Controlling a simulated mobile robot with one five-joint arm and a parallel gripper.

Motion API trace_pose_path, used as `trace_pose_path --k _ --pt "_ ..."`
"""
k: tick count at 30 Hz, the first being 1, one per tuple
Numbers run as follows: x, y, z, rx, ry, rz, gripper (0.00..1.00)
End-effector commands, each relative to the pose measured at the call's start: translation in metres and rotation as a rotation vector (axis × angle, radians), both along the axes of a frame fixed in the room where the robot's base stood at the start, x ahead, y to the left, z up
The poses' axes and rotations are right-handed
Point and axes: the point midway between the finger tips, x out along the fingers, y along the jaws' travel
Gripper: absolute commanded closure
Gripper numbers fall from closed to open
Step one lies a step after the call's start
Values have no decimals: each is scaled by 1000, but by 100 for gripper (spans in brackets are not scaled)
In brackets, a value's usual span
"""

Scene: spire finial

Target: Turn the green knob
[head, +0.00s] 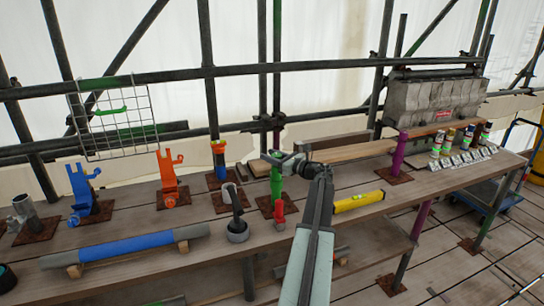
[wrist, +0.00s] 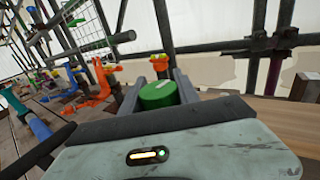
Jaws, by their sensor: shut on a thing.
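The green knob (wrist: 158,96) shows in the wrist view as a short round green cap with a pale mark on its top. My gripper (wrist: 160,88) has a finger on each side of it and is shut on it. In the head view my gripper (head: 279,158) reaches from the right to the top of a green post (head: 277,185) on the bench. The knob itself is mostly hidden there by the fingers.
An orange clamp (head: 170,180) and a blue clamp (head: 82,188) stand to the left. A yellow level (head: 359,201) lies right; a purple post (head: 402,146) stands beyond.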

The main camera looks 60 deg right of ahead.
Motion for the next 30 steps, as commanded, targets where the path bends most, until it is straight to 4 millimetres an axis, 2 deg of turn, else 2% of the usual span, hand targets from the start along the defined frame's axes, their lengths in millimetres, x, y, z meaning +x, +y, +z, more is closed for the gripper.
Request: trace_pose_path --k 12,28,29,30 --pt "0 4 0 0 0 175 100" --pt "0 5 0 -1 0 196 100" --pt "0 5 0 -1 0 196 60" --pt "0 5 0 -1 0 196 48"
